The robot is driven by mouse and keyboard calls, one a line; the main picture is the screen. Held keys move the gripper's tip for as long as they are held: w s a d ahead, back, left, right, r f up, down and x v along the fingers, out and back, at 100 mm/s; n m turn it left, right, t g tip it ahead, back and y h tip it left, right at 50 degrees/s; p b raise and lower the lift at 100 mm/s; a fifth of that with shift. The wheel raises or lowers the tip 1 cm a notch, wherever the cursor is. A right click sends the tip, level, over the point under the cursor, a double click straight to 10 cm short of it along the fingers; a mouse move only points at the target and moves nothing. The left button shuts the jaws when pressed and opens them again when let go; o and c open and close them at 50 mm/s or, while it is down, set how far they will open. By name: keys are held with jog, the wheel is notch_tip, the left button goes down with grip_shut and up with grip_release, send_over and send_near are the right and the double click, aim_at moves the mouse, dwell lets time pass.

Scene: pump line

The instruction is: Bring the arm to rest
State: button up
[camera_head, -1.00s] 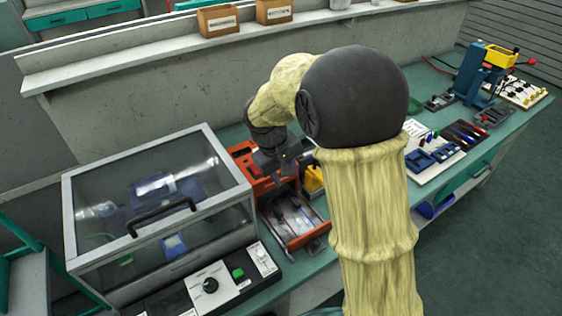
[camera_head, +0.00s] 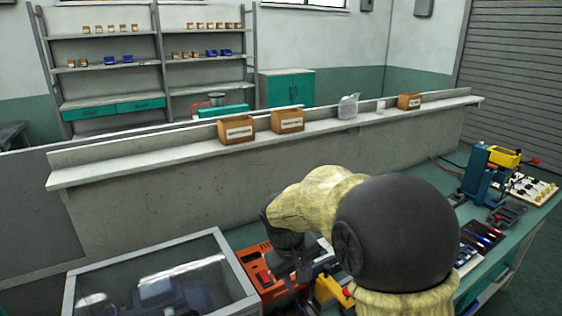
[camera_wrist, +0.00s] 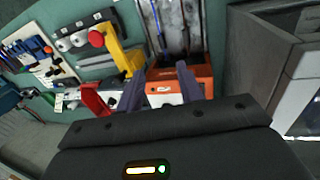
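My arm, with a cream sleeve and dark joints, reaches over the bench in the head view. My gripper (camera_head: 297,272) is partly hidden by its own wrist and hangs above or beside an orange unit (camera_head: 262,283). In the wrist view my gripper (camera_wrist: 160,84) has its two dark fingers apart, with nothing seen held between them. The orange unit (camera_wrist: 205,72) shows behind the fingers, with a white front part between them. I cannot tell whether the fingers touch it.
A clear-lidded case (camera_head: 205,262) stands left of my gripper. A yellow device (camera_head: 330,290) is close on the right. A blue press (camera_head: 480,175) stands further right. A ledge with cardboard boxes (camera_head: 237,129) runs behind. Air above the bench is clear.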

jog(key=s+d+r+m+y+p, duration=0.1)
jog(key=s+d+m+p, duration=0.1)
jog(key=s+d, duration=0.3)
jog(key=s+d+r+m+t+y+p, duration=0.1)
jog(key=s+d+r+m+p, duration=0.1)
jog(key=s+d+p, duration=0.3)
jog(key=s+d+m, duration=0.1)
jog(key=s, duration=0.3)
jog(key=shift+r, duration=0.25)
jog(key=shift+s, duration=0.1)
dwell(0.5)
